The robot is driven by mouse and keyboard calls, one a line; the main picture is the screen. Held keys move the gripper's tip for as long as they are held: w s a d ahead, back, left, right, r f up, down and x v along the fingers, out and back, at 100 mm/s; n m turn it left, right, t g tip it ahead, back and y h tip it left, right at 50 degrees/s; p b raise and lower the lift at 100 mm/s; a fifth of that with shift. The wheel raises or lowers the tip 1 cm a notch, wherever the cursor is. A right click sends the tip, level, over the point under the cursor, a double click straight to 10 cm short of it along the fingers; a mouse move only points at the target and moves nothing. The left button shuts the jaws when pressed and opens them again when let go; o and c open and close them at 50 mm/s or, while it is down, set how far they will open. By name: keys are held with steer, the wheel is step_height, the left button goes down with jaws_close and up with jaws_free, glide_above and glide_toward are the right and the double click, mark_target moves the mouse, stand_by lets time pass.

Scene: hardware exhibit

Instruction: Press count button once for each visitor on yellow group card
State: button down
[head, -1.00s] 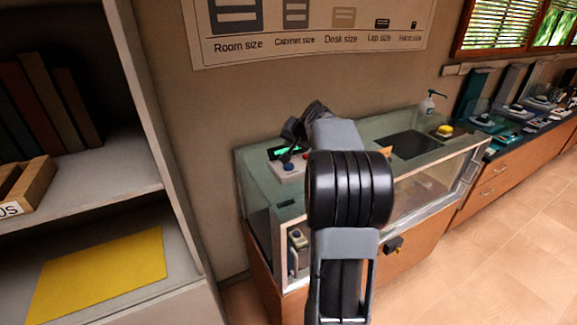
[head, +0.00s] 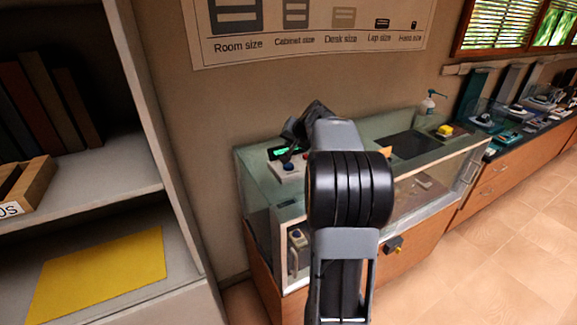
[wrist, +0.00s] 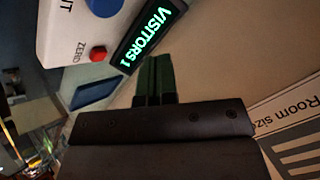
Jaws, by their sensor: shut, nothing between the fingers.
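The visitor counter is a white box (head: 290,172) with a dark display (head: 279,152), on the glass display case behind my arm. In the wrist view the display (wrist: 147,38) reads "VISITORS 1" in green. A blue button (wrist: 104,5) is cut off by the top edge, beside lettering ending in "NT". A red button (wrist: 98,53) sits beside the word ZERO. My gripper (wrist: 156,62) is shut and empty, close to the display end of the counter; contact cannot be told. A yellow sheet (head: 97,275) lies on the lower shelf at left, with no visible markings.
The glass case (head: 262,190) stands against the wall. A pump bottle (head: 428,104) and a yellow item (head: 445,130) are on its right end. A bookshelf (head: 175,235) stands at left. Open floor (head: 500,265) lies at right.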

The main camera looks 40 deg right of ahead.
steer(key=s+a+n+g, duration=0.1)
steer(key=s+a+n, duration=0.15)
steer(key=a, duration=0.35)
steer(key=s+a+n+g+y, duration=0.1)
steer(key=s+a, duration=0.3)
steer(key=a, duration=0.3)
steer(key=s+a+n+g, duration=0.1)
steer(key=s+a, duration=0.2)
steer(key=a, duration=0.3)
steer(key=s+a+f+n+g, duration=0.1)
steer(key=s+a+f+n, duration=0.1)
steer(key=s, duration=0.5)
steer(key=s+a+f+n, duration=0.3)
steer(key=s+a+f, duration=0.2)
steer(key=s, duration=0.3)
steer(key=shift+s+a+g+h, duration=0.2)
steer(key=shift+a+g+h, duration=0.15)
steer(key=shift+a, duration=0.3)
steer(key=shift+d+r, duration=0.1)
